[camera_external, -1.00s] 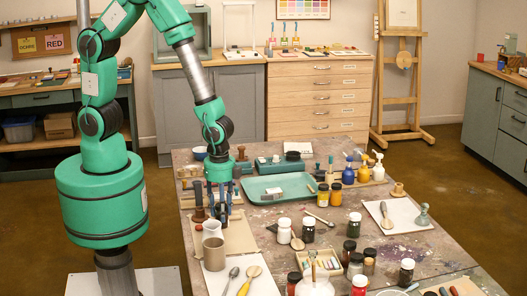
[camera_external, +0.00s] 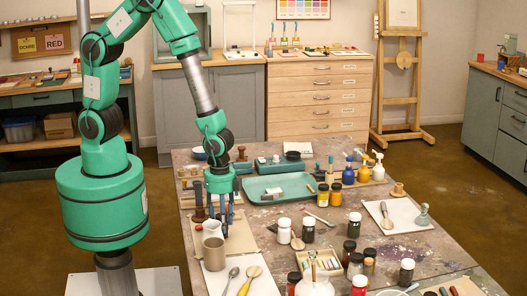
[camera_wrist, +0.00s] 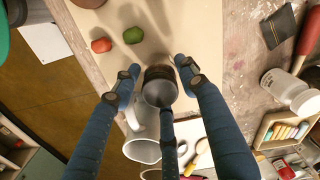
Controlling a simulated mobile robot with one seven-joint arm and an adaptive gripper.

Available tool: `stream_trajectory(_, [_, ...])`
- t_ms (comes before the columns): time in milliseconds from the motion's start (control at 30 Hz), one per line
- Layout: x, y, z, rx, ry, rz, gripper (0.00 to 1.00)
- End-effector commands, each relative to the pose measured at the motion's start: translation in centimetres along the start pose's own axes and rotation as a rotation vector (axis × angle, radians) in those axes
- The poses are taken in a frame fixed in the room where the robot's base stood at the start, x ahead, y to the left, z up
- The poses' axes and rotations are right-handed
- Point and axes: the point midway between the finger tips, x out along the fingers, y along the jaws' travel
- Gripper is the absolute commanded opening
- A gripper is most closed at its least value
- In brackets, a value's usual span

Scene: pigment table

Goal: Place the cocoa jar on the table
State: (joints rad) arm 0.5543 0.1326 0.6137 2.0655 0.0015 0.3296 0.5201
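A small jar with a dark lid (camera_wrist: 160,86) stands on the beige board (camera_wrist: 190,30), seen from above in the wrist view. I cannot read a label, so I cannot confirm it is the cocoa jar. My gripper (camera_wrist: 158,88) has its blue fingers spread around this jar, with narrow gaps at the two side fingertips. The third finger overlaps the jar's near edge; contact is unclear. In the external view my gripper (camera_external: 223,232) points down over the left part of the table (camera_external: 385,240), and its fingers hide the jar there.
A red item (camera_wrist: 101,45) and a green item (camera_wrist: 132,35) are on the board nearby. A white jar (camera_external: 284,230) and a dark jar (camera_external: 308,230) stand to the right. A teal tray (camera_external: 262,194) lies behind.

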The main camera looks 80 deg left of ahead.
Motion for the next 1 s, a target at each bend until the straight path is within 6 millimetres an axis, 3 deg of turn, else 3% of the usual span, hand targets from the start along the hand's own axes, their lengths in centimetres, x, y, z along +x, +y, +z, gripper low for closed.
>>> stream_trajectory(367, [-0.1, 0.0, 0.0, 0.0, 0.001, 0.0, 0.54])
stream_trajectory(567, [-1.1, -0.1, -0.1, 0.0, 0.002, -0.001, 0.54])
stream_trajectory(1000, [-7.7, -0.1, -0.1, 0.0, 0.004, -0.002, 0.54])
